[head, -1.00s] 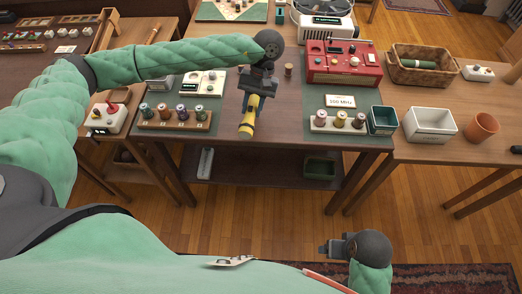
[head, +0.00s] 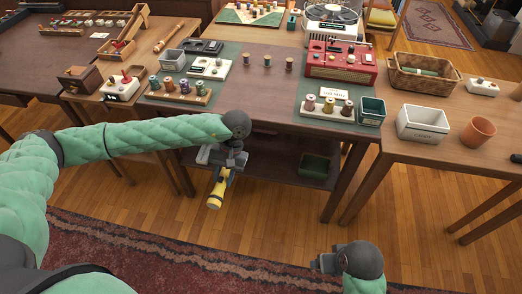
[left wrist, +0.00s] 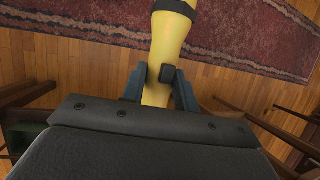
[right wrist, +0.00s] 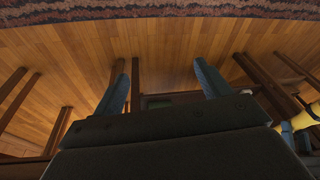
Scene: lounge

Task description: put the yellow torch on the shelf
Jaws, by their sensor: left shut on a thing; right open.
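The yellow torch (head: 216,194) is in my left gripper (head: 222,172), tilted, with one end pointing down toward the floor. It also shows between the shut left fingers in the left wrist view (left wrist: 170,45) and at the right edge of the right wrist view (right wrist: 301,122). The torch is in front of the middle table, near the level of the dark lower shelf (head: 272,168). Part of the shelf is hidden behind my left arm and gripper. My right gripper (head: 325,262) is open and empty, low in front of the table; its spread fingers show in the right wrist view (right wrist: 165,85).
A dark green bin (head: 315,167) stands on the right part of the shelf. The tabletop (head: 265,95) above holds spools, a red radio (head: 338,62) and small boxes. Table legs flank the shelf opening. A patterned rug (head: 150,250) lies on the floor in front.

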